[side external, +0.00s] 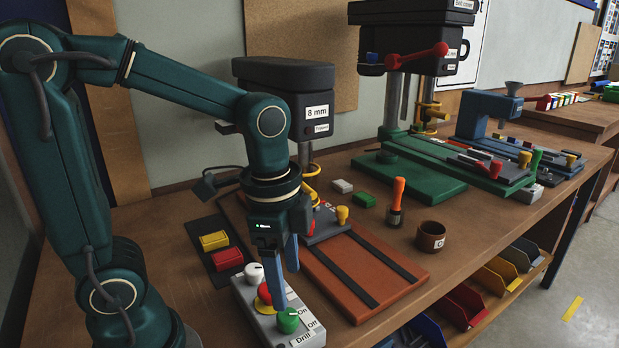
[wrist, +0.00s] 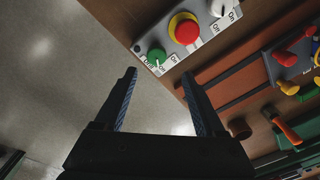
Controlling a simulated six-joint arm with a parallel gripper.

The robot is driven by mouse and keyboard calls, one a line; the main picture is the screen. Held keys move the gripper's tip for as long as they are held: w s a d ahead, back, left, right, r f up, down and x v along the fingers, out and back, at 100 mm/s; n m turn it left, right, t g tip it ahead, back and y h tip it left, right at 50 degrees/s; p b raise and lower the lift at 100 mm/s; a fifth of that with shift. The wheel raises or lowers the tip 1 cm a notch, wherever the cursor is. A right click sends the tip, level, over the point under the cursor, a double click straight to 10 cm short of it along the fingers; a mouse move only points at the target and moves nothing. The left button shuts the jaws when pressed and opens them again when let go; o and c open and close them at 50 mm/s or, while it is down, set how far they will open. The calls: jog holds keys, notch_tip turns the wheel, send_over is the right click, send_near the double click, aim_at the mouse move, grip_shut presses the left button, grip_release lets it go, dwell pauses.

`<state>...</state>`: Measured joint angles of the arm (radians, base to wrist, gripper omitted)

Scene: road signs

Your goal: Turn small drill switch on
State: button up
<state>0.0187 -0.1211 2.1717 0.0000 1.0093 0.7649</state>
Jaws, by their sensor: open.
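A grey control box (side external: 250,300) sits at the table's front edge. It has a green knob (side external: 288,320) by labels reading "On", "Off" and "Drill", a red button on a yellow base (side external: 265,292), and a white knob (side external: 254,272). In the wrist view the green knob (wrist: 156,56) lies just beyond the fingertips. The red button (wrist: 184,28) and white knob (wrist: 217,8) are farther up. I cannot tell the knobs' settings for certain. My gripper (side external: 286,289) points down over the box, open and empty; its fingers (wrist: 160,74) are apart. The small drill (side external: 290,95), marked "8 mm", stands behind.
An orange-brown drill base (side external: 350,265) lies right of the box. Yellow (side external: 214,241) and red (side external: 229,259) blocks lie on a dark mat to its left. An orange-handled tool (side external: 398,195) and a brown cup (side external: 430,236) stand farther right. A larger drill (side external: 415,50) is behind them.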

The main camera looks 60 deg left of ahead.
aim_at(287, 315)
notch_tip(287, 315, down, 2)
jog(key=shift+f+g, duration=0.1)
jog(key=shift+g, duration=0.4)
jog(key=shift+f, duration=2.25)
grip_shut()
